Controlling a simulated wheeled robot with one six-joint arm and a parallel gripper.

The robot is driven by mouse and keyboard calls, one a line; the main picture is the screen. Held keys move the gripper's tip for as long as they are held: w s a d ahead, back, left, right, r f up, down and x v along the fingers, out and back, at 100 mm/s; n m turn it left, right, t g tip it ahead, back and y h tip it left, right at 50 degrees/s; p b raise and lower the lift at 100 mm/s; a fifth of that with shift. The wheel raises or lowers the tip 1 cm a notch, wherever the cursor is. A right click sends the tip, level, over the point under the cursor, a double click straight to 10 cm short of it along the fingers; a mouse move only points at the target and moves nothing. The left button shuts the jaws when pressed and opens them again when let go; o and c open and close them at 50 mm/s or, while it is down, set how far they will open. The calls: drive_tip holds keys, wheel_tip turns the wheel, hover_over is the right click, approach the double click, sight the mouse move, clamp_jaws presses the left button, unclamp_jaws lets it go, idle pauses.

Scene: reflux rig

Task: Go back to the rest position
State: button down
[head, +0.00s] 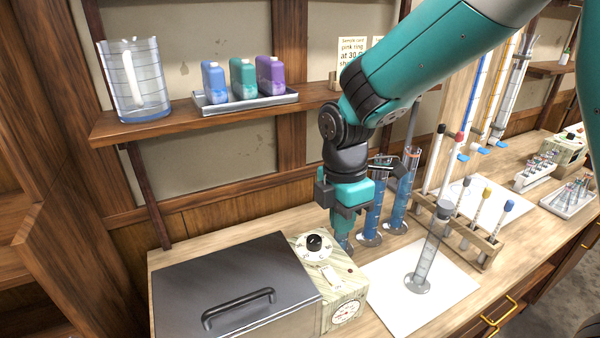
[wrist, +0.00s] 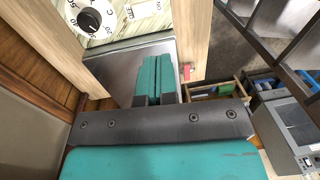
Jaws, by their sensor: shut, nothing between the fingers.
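My gripper (head: 344,242) hangs downward over the bench, just right of the heating box's dial panel and left of the blue-filled cylinders. In the wrist view, my gripper (wrist: 157,70) shows its two teal fingers pressed together with nothing between them. The dial panel (wrist: 135,18) lies beyond the fingertips there. In the head view, the black dial (head: 314,242) sits on the cream panel beside the box's dark lid (head: 225,285). I cannot tell from these views exactly how high the fingertips are above the bench.
Blue-filled cylinders (head: 374,215) stand close right of my gripper. A stoppered cylinder (head: 427,250) stands on white paper (head: 395,305), beside a test tube rack (head: 470,236). A shelf (head: 190,125) behind holds a jug (head: 136,82) and coloured bottles (head: 243,80).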

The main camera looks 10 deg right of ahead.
drive_tip(key=s+a+r+m+y+b, duration=0.1)
drive_tip(key=s+r+m+y+b, duration=0.1)
drive_tip(key=s+m, duration=0.4)
drive_tip(key=s+a+r+m+t+y+b, duration=0.1)
drive_tip(key=s+r+m+y+b, duration=0.1)
drive_tip(key=s+m, duration=0.5)
drive_tip(key=s+r, duration=0.1)
drive_tip(key=s, duration=0.4)
drive_tip(key=shift+a+m, duration=0.3)
